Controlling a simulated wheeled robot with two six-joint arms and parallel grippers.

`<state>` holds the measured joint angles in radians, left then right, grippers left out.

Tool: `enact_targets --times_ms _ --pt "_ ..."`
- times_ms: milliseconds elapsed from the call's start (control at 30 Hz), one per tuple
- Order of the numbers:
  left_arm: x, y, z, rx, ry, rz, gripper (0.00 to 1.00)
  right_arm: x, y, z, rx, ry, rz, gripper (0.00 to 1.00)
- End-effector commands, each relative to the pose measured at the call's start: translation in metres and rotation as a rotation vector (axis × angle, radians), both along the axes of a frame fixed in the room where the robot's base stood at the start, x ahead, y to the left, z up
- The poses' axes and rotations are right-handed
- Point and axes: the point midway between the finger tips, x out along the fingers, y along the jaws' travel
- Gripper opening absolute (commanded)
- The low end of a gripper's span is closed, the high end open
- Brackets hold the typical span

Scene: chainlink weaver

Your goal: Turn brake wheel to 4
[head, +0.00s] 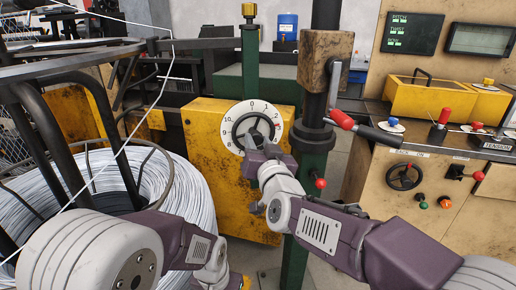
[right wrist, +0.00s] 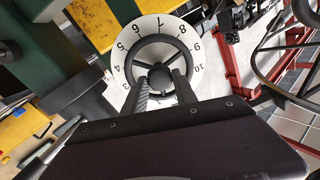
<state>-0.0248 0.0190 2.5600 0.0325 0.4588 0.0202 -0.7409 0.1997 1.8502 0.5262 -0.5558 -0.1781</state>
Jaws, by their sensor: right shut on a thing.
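The brake wheel (head: 238,127) is a dark spoked handwheel in front of a white numbered dial (head: 230,112) on a yellow box. Its dark rim (right wrist: 157,37) and the dial (right wrist: 119,64) also show in the right wrist view, with numbers from 3 to 10 readable. My right gripper (head: 258,147) reaches the wheel from the lower right. In the right wrist view its two dark fingers (right wrist: 160,83) straddle the wheel's middle and are shut on it. They hide part of the hub and spokes. I cannot tell which number the wheel is set to.
A coil of white wire (head: 185,190) stands at the left. Right of the dial is a dark post with a red-knobbed lever (head: 342,119). A control console (head: 390,165) with another black handwheel (head: 403,177), knobs and levers fills the right side.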

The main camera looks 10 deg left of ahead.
Motion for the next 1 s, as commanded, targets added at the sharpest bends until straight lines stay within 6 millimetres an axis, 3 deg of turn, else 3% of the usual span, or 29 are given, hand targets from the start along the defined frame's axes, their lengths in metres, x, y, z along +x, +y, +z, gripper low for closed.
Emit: enact_targets --times_ms 600,1000 --pt "0.000 0.000 -0.038 0.000 0.000 0.000 0.36 0.000 0.000 -0.003 0.480 0.223 0.001 0.00" --pt "0.000 0.000 -0.046 0.000 0.000 0.000 0.36 0.000 0.000 -0.002 0.625 0.292 0.000 0.00"
